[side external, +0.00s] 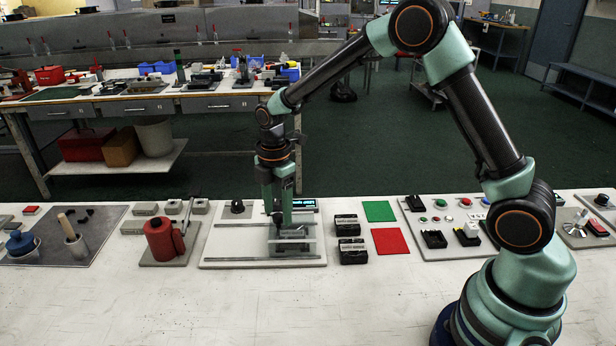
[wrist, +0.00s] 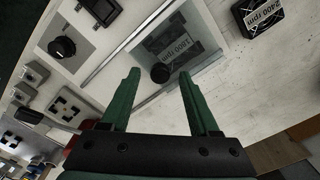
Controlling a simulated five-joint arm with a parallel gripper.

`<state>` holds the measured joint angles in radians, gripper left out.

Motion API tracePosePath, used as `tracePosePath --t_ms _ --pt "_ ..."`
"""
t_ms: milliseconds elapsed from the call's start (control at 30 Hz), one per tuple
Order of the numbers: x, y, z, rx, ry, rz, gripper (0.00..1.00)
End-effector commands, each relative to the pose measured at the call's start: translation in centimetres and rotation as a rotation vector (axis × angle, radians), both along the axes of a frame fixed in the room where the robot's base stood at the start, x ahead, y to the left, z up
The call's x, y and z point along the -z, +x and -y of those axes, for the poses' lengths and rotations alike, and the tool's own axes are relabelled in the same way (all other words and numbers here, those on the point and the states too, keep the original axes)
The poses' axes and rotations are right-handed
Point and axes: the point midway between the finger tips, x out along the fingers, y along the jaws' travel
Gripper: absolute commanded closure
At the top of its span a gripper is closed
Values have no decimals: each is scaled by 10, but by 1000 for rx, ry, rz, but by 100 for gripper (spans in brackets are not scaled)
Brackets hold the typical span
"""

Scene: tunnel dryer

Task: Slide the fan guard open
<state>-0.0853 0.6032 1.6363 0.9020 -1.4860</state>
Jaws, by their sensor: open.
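The fan guard (wrist: 205,75) looks like a clear sliding panel with a round black knob (wrist: 160,73). It lies over a dark block labelled 1800 rpm (wrist: 178,40). In the side view the guard (side external: 300,246) sits on the right half of a pale base plate (side external: 225,248), between two metal rails. My gripper (side external: 279,226) points down just over the guard. In the wrist view its green fingers (wrist: 159,76) are apart, with the knob between their tips and no finger seen touching it. In the side view the fingers hide the knob.
Two black blocks (side external: 347,225) lie right of the plate, near green (side external: 379,211) and red (side external: 391,241) squares. A red cylinder (side external: 160,238) stands left. The front bench is clear.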

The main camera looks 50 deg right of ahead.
Motion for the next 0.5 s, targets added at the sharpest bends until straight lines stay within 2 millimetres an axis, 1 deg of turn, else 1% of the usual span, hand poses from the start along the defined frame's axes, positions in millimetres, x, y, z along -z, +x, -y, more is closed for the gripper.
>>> tracePosePath --t_ms 133,367,400,467,500 --pt "7 0 0 0 0 -1 38" --pt "7 0 0 0 0 0 38" --pt "7 0 0 0 0 0 42" --pt "7 0 0 0 0 0 65" --pt "7 0 0 0 0 0 80"
